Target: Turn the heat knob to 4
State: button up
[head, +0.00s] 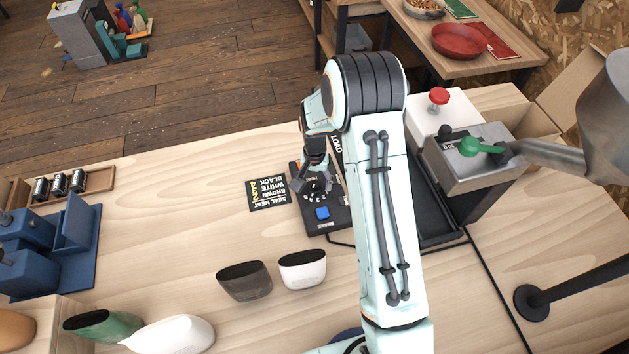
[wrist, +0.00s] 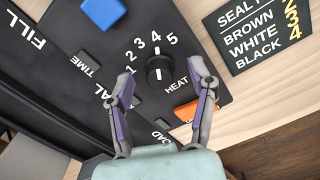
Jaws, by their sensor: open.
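The black heat knob (wrist: 159,70) sits on the dark control panel (wrist: 60,100), beside the word HEAT, with a dial of numbers from 1 to 5. In the wrist view, light marks on and just above the knob line up roughly with the 4. I cannot tell which end of the knob is the pointer. My gripper (wrist: 162,68) is open, with one finger on each side of the knob and a visible gap to each.
A blue button (head: 322,213) and an orange button (wrist: 190,110) are on the panel near the knob. A black seal heat sign (head: 268,194) lies left of the panel. Grey and white pouches (head: 302,270) stand in front. A machine with a green lever (head: 470,147) stands right.

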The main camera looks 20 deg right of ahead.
notch_tip(320, 180, up, 12)
dwell(0.4)
dwell(0.3)
notch_tip(320, 180, up, 8)
jog(key=t, duration=0.2)
send_over(314, 183)
jog(key=s+a+r+n+t, duration=0.1)
jog(key=s+a+r, duration=0.1)
jog(key=s+r, duration=0.45)
jog(key=s+f+n+g, duration=0.1)
jog(key=s+f+n, duration=0.1)
jog(key=s, duration=0.8)
jog(key=s+a+f+n+g, duration=0.1)
jog(key=s+f+n+g, duration=0.1)
jog(key=s, duration=0.8)
jog(key=shift+s+a+f+n+y, duration=0.15)
jog(key=shift+s+f+n+y, duration=0.25)
jog(key=shift+f, duration=0.4)
